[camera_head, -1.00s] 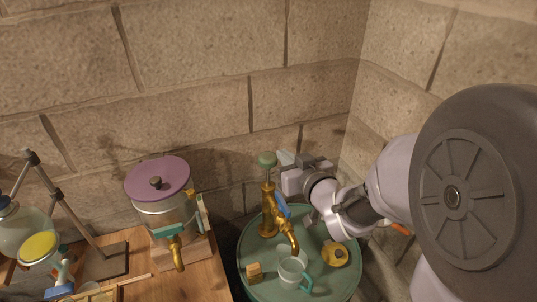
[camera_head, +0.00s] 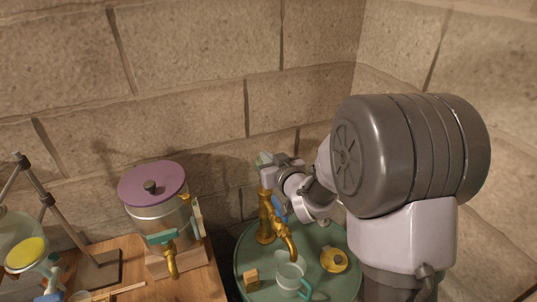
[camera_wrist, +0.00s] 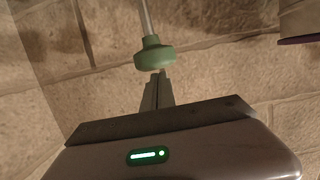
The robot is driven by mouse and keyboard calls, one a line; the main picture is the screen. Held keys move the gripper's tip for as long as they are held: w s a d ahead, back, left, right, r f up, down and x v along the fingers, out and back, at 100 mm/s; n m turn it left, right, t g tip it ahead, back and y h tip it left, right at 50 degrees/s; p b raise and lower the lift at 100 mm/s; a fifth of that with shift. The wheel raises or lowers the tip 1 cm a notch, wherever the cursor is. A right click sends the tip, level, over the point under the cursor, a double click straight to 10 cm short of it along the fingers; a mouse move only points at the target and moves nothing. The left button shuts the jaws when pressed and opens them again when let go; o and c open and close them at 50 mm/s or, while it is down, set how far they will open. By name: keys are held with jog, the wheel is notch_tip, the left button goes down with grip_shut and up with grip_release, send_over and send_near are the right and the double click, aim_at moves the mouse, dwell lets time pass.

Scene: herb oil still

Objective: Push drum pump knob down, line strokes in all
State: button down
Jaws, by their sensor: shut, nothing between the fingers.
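The brass drum pump (camera_head: 265,222) stands on the round green drum top (camera_head: 325,285), its spout curving down to the right. Its green knob (camera_wrist: 154,55) sits on a thin rod in the wrist view. In the head view the knob is mostly hidden by my gripper. My gripper (camera_wrist: 159,73) is shut and empty. Its fingertips are right at the knob's end opposite the rod; I cannot tell whether they touch it. In the head view my gripper (camera_head: 264,159) is at the top of the pump. A clear cup (camera_head: 290,278) with a teal handle stands below the spout.
A yellow round cap (camera_head: 334,260) and a small wooden block (camera_head: 251,279) are on the drum top. Left is a wooden table with a metal still pot (camera_head: 160,215) under a purple lid (camera_head: 152,184). Stone walls close off the back and right.

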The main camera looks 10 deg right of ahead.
dwell(0.3)
notch_tip(320, 180, down, 8)
jog(key=b, duration=0.9)
jog(key=shift+s, duration=0.1)
